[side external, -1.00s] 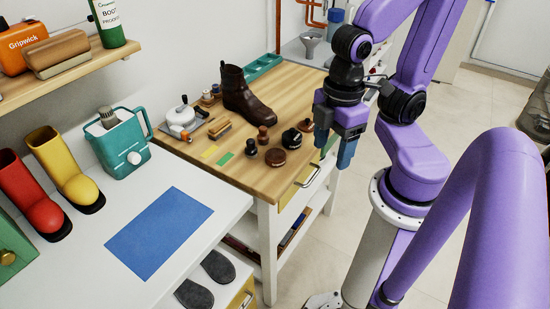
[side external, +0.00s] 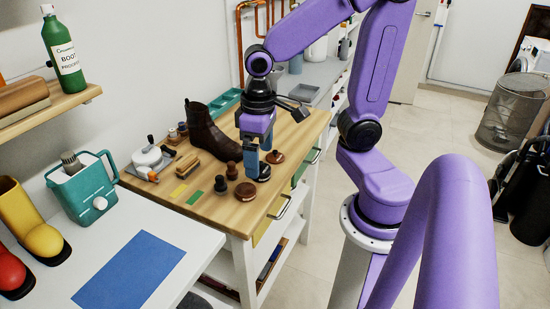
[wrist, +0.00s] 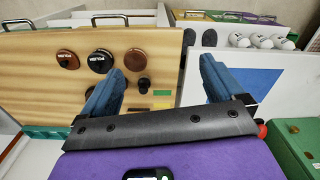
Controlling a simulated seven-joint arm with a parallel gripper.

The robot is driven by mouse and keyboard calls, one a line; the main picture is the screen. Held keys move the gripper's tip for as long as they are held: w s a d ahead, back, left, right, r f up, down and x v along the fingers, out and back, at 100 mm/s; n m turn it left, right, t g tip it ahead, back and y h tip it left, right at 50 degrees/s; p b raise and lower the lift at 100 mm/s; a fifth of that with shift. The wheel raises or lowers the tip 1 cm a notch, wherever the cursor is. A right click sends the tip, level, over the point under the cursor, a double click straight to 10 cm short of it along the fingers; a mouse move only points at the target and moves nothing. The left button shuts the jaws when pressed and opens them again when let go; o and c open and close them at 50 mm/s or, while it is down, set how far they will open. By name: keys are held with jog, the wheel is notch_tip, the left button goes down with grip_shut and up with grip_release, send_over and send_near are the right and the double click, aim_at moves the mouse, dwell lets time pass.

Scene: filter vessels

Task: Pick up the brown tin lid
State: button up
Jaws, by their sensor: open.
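Two round brown tins or lids lie on the wooden worktop. One brown tin lid with lettering (side external: 245,193) is at the near side; it also shows in the wrist view (wrist: 136,61). The other brown one (side external: 275,157) is farther back and shows at left in the wrist view (wrist: 67,59). A black lettered tin (wrist: 100,62) lies between them, partly behind my fingers in the side view. My gripper (side external: 259,163) is open and empty, pointing down over the worktop near these tins. In the wrist view its blue fingers (wrist: 160,72) stand wide apart. Its height above the worktop is unclear.
A dark brown boot (side external: 207,130) stands behind the tins. A brown knobbed piece (side external: 231,171) and a black one (side external: 220,184) stand just left of them. A blue mat (side external: 130,272) lies on the white table.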

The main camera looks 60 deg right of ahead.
jog(key=w+d+m, duration=0.5)
jog(key=m, duration=1.7)
send_over(275, 151)
jog(key=f, duration=1.3)
jog(key=shift+w+d, duration=0.1)
jog(key=shift+w, duration=0.2)
jog(key=f, duration=0.4)
jog(key=shift+s, duration=0.3)
jog(key=shift+f, duration=0.65)
jog(key=c, duration=1.1)
